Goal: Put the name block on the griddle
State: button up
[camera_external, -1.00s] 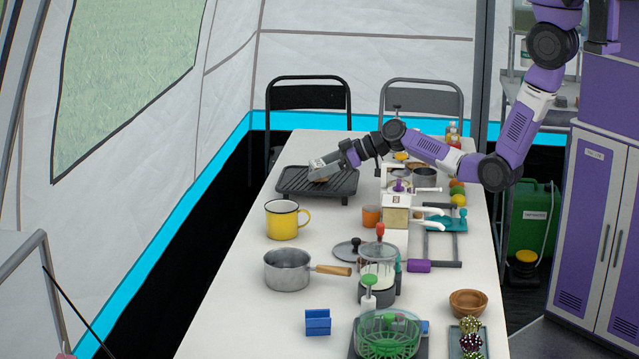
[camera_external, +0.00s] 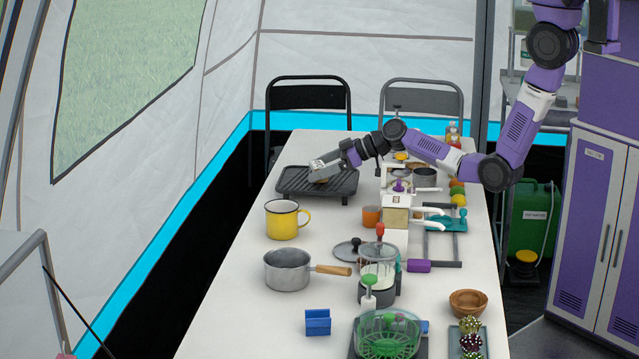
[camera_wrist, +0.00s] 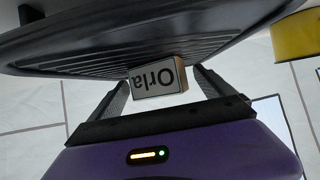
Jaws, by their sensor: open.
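The name block (camera_wrist: 158,80) is a small block with a white face reading "Orla", upside down in the wrist view, and wooden sides. It is on the dark ribbed griddle (camera_wrist: 75,40), between my fingers. In the external view the griddle (camera_external: 346,190) lies at the far left of the table, and a brownish bit of the block (camera_external: 320,181) shows under my gripper. My gripper (camera_wrist: 162,88) is open, with a finger on each side of the block and gaps visible beside it. In the external view my gripper (camera_external: 322,168) is low over the griddle.
A yellow mug (camera_external: 284,221) stands just in front of the griddle. An orange cup (camera_external: 371,216) and a white press-like device (camera_external: 397,207) are to its right. A saucepan (camera_external: 288,270) is nearer. The table's left edge is close to the griddle.

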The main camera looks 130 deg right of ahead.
jog(key=v, duration=1.1)
jog(key=shift+s+a+r+b, duration=0.1)
jog(key=shift+s+a+b, duration=0.1)
jog(key=shift+s+b, duration=0.15)
